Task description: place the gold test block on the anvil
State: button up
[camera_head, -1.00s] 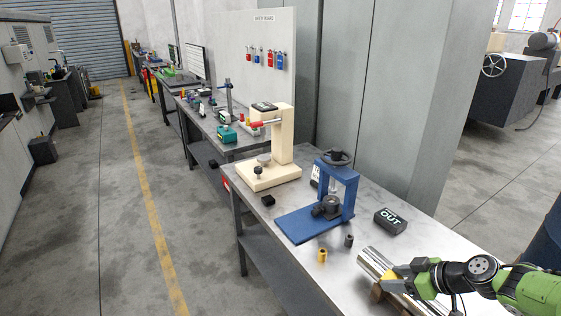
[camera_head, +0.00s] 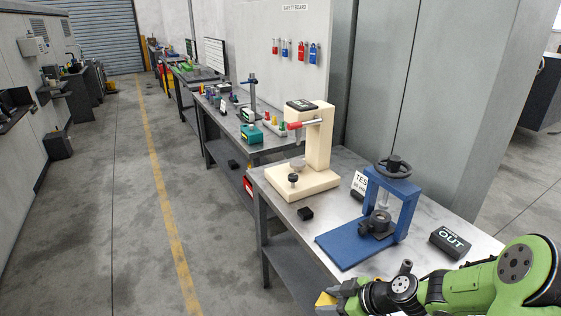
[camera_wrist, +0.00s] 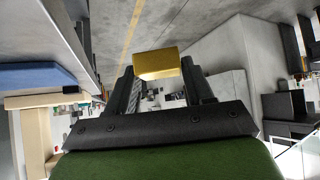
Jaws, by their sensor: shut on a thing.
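The gold test block (camera_wrist: 157,63) is a yellow-gold piece held between the fingertips of my gripper (camera_wrist: 159,72) in the wrist view. In the head view my gripper (camera_head: 328,301) is at the bottom edge, with the gold block (camera_head: 325,299) at its tip, in front of the bench's near edge. The cream tester (camera_head: 318,140) stands on the bench, farther back. Nothing shows on the disc. My gripper is apart from the tester.
A blue press (camera_head: 389,200) stands on the bench between my arm and the cream tester. The aisle floor (camera_head: 215,220) left of the bench is clear.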

aim_at(297, 162)
jog(key=i+j, duration=0.3)
jog(key=i, duration=0.15)
jog(key=i+j+u, duration=0.1)
jog(key=i+j, duration=0.2)
jog(key=i, duration=0.15)
jog(key=i+j, duration=0.3)
jog(key=i, duration=0.15)
jog(key=u, duration=0.05)
